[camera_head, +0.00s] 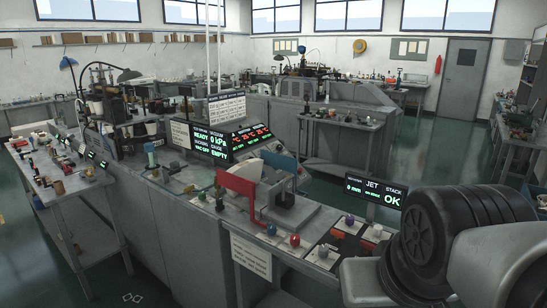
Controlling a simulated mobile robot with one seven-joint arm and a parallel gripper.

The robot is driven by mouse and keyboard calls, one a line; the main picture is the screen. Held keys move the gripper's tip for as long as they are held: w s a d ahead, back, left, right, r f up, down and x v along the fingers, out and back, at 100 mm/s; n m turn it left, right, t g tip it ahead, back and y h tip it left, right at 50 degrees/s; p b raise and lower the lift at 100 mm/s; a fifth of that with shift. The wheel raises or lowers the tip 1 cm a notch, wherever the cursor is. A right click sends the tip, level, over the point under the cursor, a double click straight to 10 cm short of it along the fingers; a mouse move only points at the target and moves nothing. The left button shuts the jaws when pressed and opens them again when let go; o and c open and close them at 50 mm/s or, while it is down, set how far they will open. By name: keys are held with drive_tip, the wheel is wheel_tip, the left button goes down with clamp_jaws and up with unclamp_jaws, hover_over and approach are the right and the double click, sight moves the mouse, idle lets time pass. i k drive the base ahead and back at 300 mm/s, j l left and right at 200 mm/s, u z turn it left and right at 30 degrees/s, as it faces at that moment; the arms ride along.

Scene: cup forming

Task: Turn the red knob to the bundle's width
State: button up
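I cannot make out a bundle. My arm's large dark and grey links fill the lower right. My gripper is not in view, and nothing is seen touching the red knob.
Dark screens (238,138) with green and red text sit further back. A side table (75,178) with small parts is at left. Green floor (345,190) is open behind the bench.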

sight(295, 240)
drive_tip(key=i+j+z, duration=0.4)
drive_tip(key=j, duration=0.25)
drive_tip(key=i+j+z, duration=0.2)
drive_tip(key=j, duration=0.15)
drive_tip(key=i+j, duration=0.15)
drive_tip(key=j, duration=0.2)
drive_tip(key=i+j, duration=0.1)
drive_tip(key=j, duration=0.25)
drive_tip(key=i+j+z, duration=0.1)
drive_tip(key=j, duration=0.25)
drive_tip(key=i+j, duration=0.15)
drive_tip(key=j, duration=0.25)
drive_tip(key=i+j, duration=0.15)
drive_tip(key=j, duration=0.2)
drive_tip(key=i+j, duration=0.1)
drive_tip(key=j, duration=0.25)
drive_tip(key=l+z, duration=0.3)
drive_tip(key=l, duration=0.25)
drive_tip(key=i+l+z, duration=0.1)
drive_tip(key=l+z, duration=0.15)
drive_tip(key=l, duration=0.3)
